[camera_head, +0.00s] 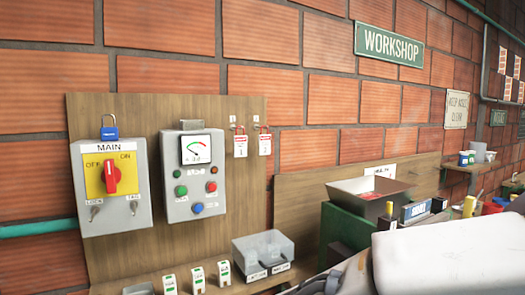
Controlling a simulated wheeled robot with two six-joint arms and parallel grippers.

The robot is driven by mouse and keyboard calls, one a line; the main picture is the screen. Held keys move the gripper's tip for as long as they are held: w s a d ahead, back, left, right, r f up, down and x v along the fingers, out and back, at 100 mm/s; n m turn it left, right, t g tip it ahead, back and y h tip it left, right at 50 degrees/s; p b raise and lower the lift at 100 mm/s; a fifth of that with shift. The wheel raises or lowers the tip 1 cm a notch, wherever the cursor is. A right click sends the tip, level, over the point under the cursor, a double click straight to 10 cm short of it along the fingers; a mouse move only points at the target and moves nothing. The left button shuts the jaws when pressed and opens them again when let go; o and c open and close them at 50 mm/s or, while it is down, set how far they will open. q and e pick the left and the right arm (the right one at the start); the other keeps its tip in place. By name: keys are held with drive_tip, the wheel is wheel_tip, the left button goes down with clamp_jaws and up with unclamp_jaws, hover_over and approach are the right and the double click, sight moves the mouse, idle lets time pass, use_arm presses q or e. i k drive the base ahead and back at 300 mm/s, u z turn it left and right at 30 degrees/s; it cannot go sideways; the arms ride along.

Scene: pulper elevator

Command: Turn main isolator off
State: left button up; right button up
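The main isolator (112,187) is a grey box marked MAIN, mounted on a wooden board at the left. Its red rotary handle (112,177) sits on a yellow plate with OFF at upper left and ON at upper right. The handle looks roughly upright; I cannot tell its exact setting. A blue padlock (109,133) hangs at the top of the box. My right arm's pale link comes in at the lower right, and a dark part that looks like my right gripper (328,284) is cut off by the bottom edge, far from the isolator. My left gripper is not in view.
A grey control box (194,176) with a gauge and coloured buttons is right of the isolator. Red-and-white tags (240,145) hang from hooks. A clear bin (264,255) and small white-and-green items (198,278) stand below. The space before the isolator looks clear.

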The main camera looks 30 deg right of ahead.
sight(110, 176)
drive_tip(key=u, duration=0.5)
drive_tip(key=k, duration=1.2)
drive_tip(key=u, duration=1.35)
drive_tip(key=i, duration=1.4)
drive_tip(key=z, duration=0.9)
drive_tip(key=i, duration=0.5)
drive_tip(key=z, duration=0.5)
